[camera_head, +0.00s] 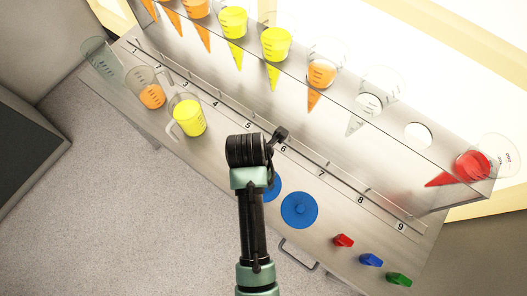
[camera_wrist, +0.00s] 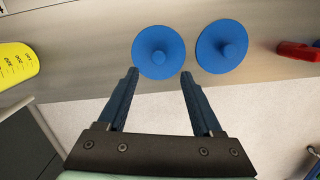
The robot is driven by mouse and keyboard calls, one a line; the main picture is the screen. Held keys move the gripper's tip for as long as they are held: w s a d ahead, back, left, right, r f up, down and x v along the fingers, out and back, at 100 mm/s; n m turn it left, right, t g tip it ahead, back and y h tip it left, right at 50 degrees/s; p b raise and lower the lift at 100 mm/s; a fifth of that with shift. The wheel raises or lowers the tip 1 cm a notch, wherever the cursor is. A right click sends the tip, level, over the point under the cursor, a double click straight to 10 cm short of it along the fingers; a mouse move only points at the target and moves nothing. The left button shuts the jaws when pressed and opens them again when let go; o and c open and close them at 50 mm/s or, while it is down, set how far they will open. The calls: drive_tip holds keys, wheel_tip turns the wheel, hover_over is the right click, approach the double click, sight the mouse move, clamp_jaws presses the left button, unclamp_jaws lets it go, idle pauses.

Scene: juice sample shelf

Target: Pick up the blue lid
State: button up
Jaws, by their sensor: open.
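Two blue lids, each a flat disc with a round knob in its middle, lie side by side on the metal shelf. The left blue lid (camera_wrist: 158,50) is straight ahead of my gripper (camera_wrist: 159,74). The right blue lid (camera_wrist: 221,46) is just beside it, with a narrow gap between them. In the head view the right blue lid (camera_head: 299,210) shows whole, while the left blue lid (camera_head: 273,187) is partly hidden behind my arm. My gripper is open and empty, its fingertips near the left lid's lower edge in the wrist view. I cannot tell its height above the lid.
Red (camera_head: 343,241), blue (camera_head: 371,260) and green (camera_head: 399,279) small objects lie right of the lids. A beaker of yellow juice (camera_head: 189,118) and another of orange juice (camera_head: 151,95) stand on the left. A raised rack (camera_head: 330,120) with several cups runs behind, above a numbered strip.

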drive_tip(key=f, duration=0.7)
drive_tip(key=shift+w+d+f, duration=0.25)
drive_tip(key=shift+w, duration=0.15)
clamp_jaws()
